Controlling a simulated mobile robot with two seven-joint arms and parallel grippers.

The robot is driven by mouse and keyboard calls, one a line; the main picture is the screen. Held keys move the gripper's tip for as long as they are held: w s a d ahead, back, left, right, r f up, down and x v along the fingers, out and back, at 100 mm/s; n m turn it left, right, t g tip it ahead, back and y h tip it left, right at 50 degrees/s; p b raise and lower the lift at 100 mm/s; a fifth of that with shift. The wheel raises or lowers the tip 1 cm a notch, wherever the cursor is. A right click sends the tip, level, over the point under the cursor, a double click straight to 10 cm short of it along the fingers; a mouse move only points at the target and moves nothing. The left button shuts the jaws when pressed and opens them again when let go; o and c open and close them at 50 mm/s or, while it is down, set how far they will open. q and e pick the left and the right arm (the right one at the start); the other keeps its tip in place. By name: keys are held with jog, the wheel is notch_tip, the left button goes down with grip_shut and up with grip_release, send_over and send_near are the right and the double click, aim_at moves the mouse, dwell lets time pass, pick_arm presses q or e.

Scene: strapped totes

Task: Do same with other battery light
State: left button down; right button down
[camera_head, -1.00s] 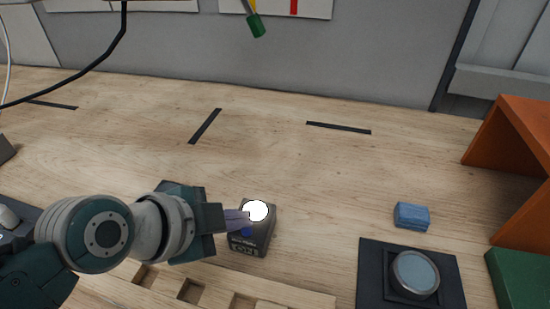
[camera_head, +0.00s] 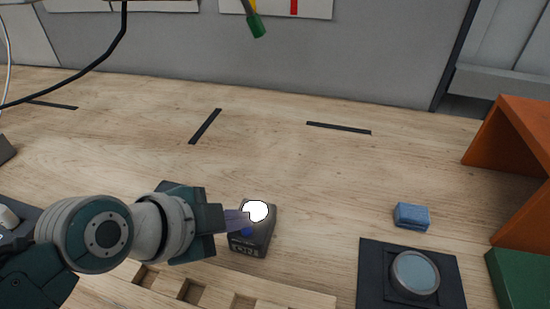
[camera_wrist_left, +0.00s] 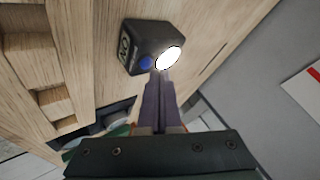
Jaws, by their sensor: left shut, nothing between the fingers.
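A small dark battery light (camera_head: 252,240) stands on the wooden table, with a bright white lit lens and a blue button on its face. It also shows in the left wrist view (camera_wrist_left: 140,38), lens glowing, the blue button beside it. My left gripper (camera_head: 240,219) is shut and empty, its purple fingertips at the face of the light by the lens and button. In the left wrist view the fingertips (camera_wrist_left: 159,78) end just at the button and lens; whether they touch I cannot tell. My right gripper is not in view.
A wooden strip with square slots (camera_head: 215,292) lies along the front. A blue sponge-like block (camera_head: 412,217), a black plate with a round grey disc (camera_head: 415,275), and an orange open box (camera_head: 518,150) are at the right. The table's middle is clear.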

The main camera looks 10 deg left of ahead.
aim_at(240, 237)
pick_arm(q)
jog(key=shift+f, duration=0.1)
dwell(0.5)
jog(key=shift+f+b, duration=0.35)
jog(key=shift+b, duration=0.05)
jog(key=shift+r, duration=0.1)
jog(key=shift+r+p, duration=0.35)
jog(key=shift+p, duration=0.2)
notch_tip(240, 237, up, 6)
jog(key=p, duration=0.6)
